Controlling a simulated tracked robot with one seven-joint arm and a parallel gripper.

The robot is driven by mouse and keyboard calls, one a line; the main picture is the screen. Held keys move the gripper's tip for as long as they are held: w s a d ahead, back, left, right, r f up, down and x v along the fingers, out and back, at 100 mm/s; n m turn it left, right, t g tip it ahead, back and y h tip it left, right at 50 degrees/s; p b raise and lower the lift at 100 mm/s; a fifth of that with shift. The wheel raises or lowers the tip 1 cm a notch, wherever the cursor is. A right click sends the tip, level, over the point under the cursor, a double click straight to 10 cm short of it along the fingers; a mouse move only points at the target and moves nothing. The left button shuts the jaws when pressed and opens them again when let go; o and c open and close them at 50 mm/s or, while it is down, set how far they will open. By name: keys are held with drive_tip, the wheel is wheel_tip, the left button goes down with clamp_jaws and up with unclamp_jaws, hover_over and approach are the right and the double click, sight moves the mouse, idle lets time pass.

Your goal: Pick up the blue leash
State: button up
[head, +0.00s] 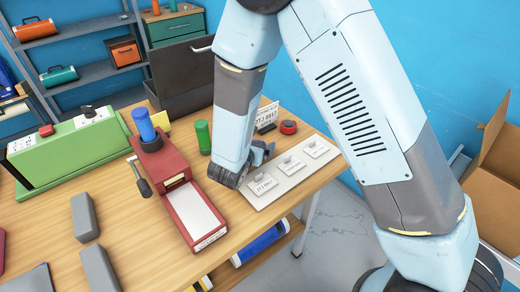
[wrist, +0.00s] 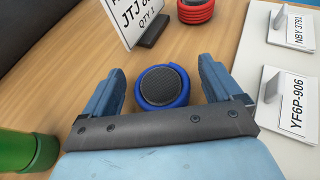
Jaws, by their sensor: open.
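The blue leash (wrist: 163,101) is a blue coil around a dark grey round core, lying on the wooden table in the wrist view. My gripper (wrist: 161,70) is open, with one blue finger to the left of the leash and one to the right. A gap shows between the leash and each finger. The near edge of the leash is close to the gripper's dark palm bar. In the head view my gripper (head: 260,155) is low at the table behind my forearm, and I cannot make out the leash there.
A red coil (head: 288,127) and a sign card (head: 239,128) stand beyond the leash. A white board with labelled tags (head: 290,180) lies to the right. A green cylinder (head: 203,137) and a red machine with a white top (head: 181,195) are to the left.

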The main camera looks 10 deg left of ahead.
drive_tip(key=c, duration=1.1)
drive_tip(key=shift+r, duration=0.1)
